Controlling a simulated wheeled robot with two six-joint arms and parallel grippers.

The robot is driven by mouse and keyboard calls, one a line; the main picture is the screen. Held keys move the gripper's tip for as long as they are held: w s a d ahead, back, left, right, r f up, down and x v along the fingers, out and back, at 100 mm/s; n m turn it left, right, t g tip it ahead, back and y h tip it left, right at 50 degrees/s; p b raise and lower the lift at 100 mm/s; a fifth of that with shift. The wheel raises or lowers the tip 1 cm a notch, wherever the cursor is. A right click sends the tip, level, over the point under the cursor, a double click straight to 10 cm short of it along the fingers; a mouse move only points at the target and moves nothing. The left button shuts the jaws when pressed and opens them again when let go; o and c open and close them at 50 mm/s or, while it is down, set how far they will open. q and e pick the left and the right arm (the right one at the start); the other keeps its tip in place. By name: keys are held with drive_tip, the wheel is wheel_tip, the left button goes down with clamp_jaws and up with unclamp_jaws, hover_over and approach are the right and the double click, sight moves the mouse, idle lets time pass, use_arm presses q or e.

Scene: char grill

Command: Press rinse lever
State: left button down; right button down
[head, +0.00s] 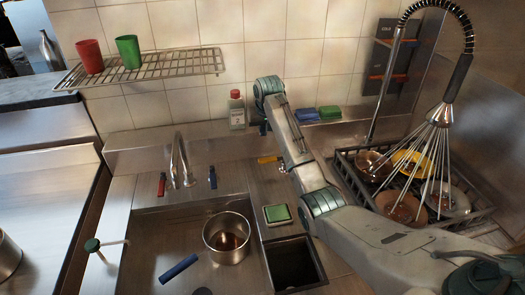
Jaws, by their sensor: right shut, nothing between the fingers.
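A small yellow lever-like handle (268,159) lies low on the ledge behind the sink, close beside my right arm. It seems to be the rinse lever, but part of it may be hidden by my arm. My right arm reaches in from the lower right. Its gripper (264,128) points down near the back wall, above and behind the yellow handle; it is small, shut and empty. I cannot tell whether it touches anything. The spray head (441,114) hangs at the right, with pale streams fanning down from it. My left gripper is not in view.
A black rack (348,172) of dishes stands under the spray. The sink (150,230) holds a metal pot (227,238) and a blue item (178,268). A faucet (180,160) has red and blue handles. A soap bottle (237,110) and a green sponge (277,213) are near my arm.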

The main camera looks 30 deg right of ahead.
sight(273, 161)
drive_tip(key=p+x, duration=0.3)
drive_tip(key=x, duration=0.7)
drive_tip(key=shift+w+d+f, duration=0.1)
drive_tip(key=shift+w+f, duration=0.05)
drive_tip(key=shift+s+p, duration=0.4)
drive_tip(key=shift+p, duration=0.35)
drive_tip(key=shift+s+a+r+p, duration=0.1)
drive_tip(key=shift+s+a+p, duration=0.1)
drive_tip(key=shift+s+p, duration=0.35)
drive_tip(key=shift+s+a+r+p, duration=0.2)
drive_tip(key=shift+s+p, duration=0.2)
drive_tip(key=shift+s, duration=0.2)
drive_tip(key=shift+s+a+f, duration=0.1)
drive_tip(key=shift+s+f, duration=0.05)
drive_tip(key=shift+s, duration=0.25)
drive_tip(key=shift+f, duration=0.1)
